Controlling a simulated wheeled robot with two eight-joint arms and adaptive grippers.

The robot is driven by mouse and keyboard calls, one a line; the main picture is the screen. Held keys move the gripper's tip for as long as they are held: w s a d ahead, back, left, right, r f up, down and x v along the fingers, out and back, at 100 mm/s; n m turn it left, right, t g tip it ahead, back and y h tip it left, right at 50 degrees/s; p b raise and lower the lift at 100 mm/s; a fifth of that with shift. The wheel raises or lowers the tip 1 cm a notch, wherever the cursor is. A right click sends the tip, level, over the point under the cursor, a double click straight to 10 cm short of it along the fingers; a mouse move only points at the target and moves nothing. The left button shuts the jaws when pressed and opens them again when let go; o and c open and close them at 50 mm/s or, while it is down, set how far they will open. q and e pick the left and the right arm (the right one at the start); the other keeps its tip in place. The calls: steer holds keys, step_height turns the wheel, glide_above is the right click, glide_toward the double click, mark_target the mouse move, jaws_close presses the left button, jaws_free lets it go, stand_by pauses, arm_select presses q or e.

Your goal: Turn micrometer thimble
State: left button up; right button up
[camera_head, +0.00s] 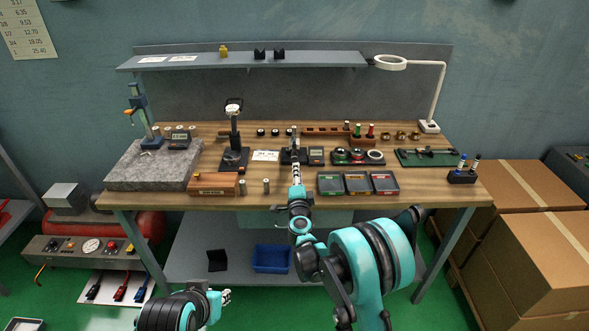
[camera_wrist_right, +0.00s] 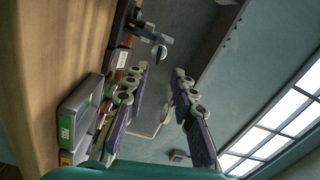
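The micrometer (camera_head: 286,156) sits on a dark stand near the middle of the bench, partly hidden behind my right gripper in the head view. In the right wrist view a dark micrometer-like part with a pale round end (camera_wrist_right: 160,52) shows ahead of the fingers; I cannot clearly separate thimble from frame. My right gripper (camera_head: 295,160) reaches over the bench at the stand. In the wrist view its two fingers (camera_wrist_right: 160,75) stand apart with an empty gap between them. My left gripper (camera_head: 226,296) is low in front of the bench, too small to read.
Bins with coloured labels (camera_head: 358,191) stand right of my right arm; one labelled PASS shows close in the wrist view (camera_wrist_right: 75,118). A gauge stand (camera_head: 234,135) and wooden block (camera_head: 213,190) are to the left.

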mark_target(294, 161)
steer(key=w, duration=0.2)
steer(key=w+b, duration=0.1)
steer(key=w, duration=0.2)
steer(key=w+a+b, duration=0.1)
steer(key=w, duration=0.1)
steer(key=shift+w+f, duration=0.25)
steer(key=shift+w, duration=0.05)
jaws_close()
